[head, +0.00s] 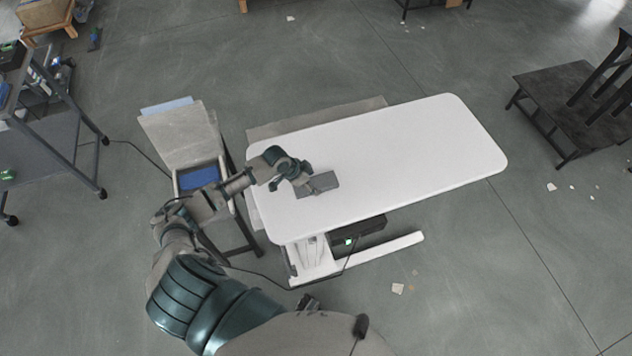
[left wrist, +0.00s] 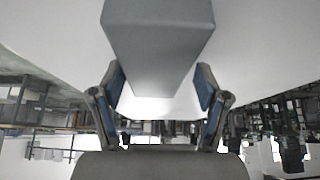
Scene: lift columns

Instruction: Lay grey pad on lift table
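The lift table (head: 420,150) has a white rounded top and a white column base in the head view. The grey pad (head: 325,184) is a flat dark-grey block at the left part of the top. It lies on or just above the surface; I cannot tell which. My left gripper (head: 306,182) is at the pad's left end. The fingers partly hide the pad in the head view. My right gripper is not clearly visible.
A stand with a blue-lined bin (head: 199,177) is left of the table. A grey cart (head: 50,150) is at far left, a dark low platform (head: 570,95) at right. A cable runs on the floor. The table top's middle and right are clear.

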